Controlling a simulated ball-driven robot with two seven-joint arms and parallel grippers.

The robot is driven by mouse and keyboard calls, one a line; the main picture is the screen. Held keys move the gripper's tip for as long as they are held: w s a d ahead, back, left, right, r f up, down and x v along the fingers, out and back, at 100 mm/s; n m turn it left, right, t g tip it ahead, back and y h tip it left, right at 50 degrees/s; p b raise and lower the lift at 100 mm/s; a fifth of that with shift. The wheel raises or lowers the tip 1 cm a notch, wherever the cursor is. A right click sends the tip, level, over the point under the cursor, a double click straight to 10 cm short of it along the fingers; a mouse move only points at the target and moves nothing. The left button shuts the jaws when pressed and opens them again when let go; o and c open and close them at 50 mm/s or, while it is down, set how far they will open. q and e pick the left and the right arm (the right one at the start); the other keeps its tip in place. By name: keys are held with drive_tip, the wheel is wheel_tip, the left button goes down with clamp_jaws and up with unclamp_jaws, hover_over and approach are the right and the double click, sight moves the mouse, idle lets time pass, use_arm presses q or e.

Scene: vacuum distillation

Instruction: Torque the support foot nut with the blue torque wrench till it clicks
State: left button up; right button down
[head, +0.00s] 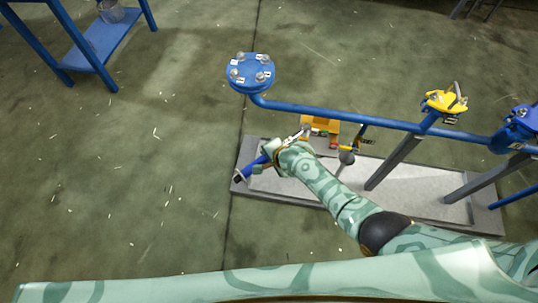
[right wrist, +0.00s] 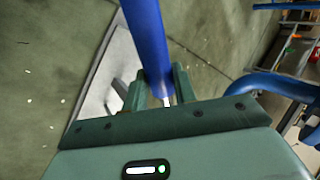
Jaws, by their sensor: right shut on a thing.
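The blue torque wrench (head: 249,170) is in my right gripper (head: 272,152) in the head view. Its blue handle slants down to the left, and a silvery part (head: 300,133) shows on the far side of the gripper, close to an orange block. In the right wrist view, the blue handle (right wrist: 146,40) runs up from between the two fingers (right wrist: 160,92), which are shut on it. I cannot make out the support foot nut or whether the wrench touches it. My left gripper is not in view.
A grey plinth (head: 275,186) carries posts under a blue pipe (head: 340,116). The pipe has a bolted blue flange (head: 250,73) at its left end and a yellow fitting (head: 444,103). The orange block (head: 322,125) is beside the gripper. A blue table (head: 100,42) stands far left. The left floor is clear.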

drive_tip(key=shift+w+r, duration=0.1)
drive_tip(key=shift+r, duration=0.05)
use_arm(q)
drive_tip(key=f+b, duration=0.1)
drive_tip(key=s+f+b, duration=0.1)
drive_tip(key=b, duration=0.1)
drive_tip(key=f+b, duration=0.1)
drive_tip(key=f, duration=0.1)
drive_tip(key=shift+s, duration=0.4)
use_arm(e)
drive_tip(key=s+d+n+g+y, duration=0.1)
drive_tip(key=s+d+n+g, duration=0.2)
drive_tip(key=d+n, duration=0.3)
drive_tip(key=s+d+n+g+y, duration=0.2)
drive_tip(key=d+n, duration=0.4)
drive_tip(key=d, duration=0.4)
drive_tip(key=shift+s+d+f+n+g, duration=0.2)
drive_tip(key=shift+s+d+n+g, duration=0.15)
drive_tip(key=shift+s+g, duration=0.55)
drive_tip(key=shift+a, duration=0.15)
